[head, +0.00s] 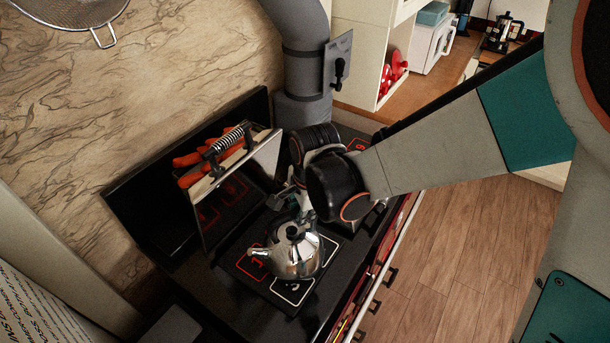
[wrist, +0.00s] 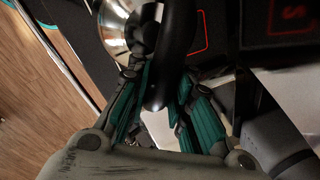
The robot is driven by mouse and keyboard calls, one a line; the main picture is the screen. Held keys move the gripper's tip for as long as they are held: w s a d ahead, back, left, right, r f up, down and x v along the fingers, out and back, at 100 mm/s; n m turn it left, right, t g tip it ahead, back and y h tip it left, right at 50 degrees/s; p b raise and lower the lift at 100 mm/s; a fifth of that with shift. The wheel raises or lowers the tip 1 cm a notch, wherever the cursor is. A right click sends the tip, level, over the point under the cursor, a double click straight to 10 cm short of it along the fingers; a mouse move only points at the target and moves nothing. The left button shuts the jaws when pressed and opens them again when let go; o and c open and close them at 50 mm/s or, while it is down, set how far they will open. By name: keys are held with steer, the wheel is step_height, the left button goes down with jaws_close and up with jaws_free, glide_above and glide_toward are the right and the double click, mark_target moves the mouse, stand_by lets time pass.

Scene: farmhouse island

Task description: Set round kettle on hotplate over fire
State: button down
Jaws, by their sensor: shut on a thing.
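The round kettle (head: 293,262) is shiny steel with a black lid knob and stands upright at the front of the stove. It is on or just above a dark plate (head: 330,262) with red and white square markings; I cannot tell if its base touches. My gripper (head: 290,197) is behind and above the kettle in the head view, partly hidden by my arm. In the wrist view my gripper (wrist: 160,88) is shut on the kettle's black handle (wrist: 178,40), with the steel body (wrist: 117,25) at the upper left.
A raised hinged lid (head: 238,190) with a coiled handle and orange gloves on it stands behind the kettle. A grey flue pipe (head: 303,75) rises at the back. The stove's front rail (head: 378,275) borders open wooden floor at the right.

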steer(key=shift+f+b, duration=0.55)
steer(key=c, duration=1.4)
jaws_free()
steer(key=shift+o, duration=0.2)
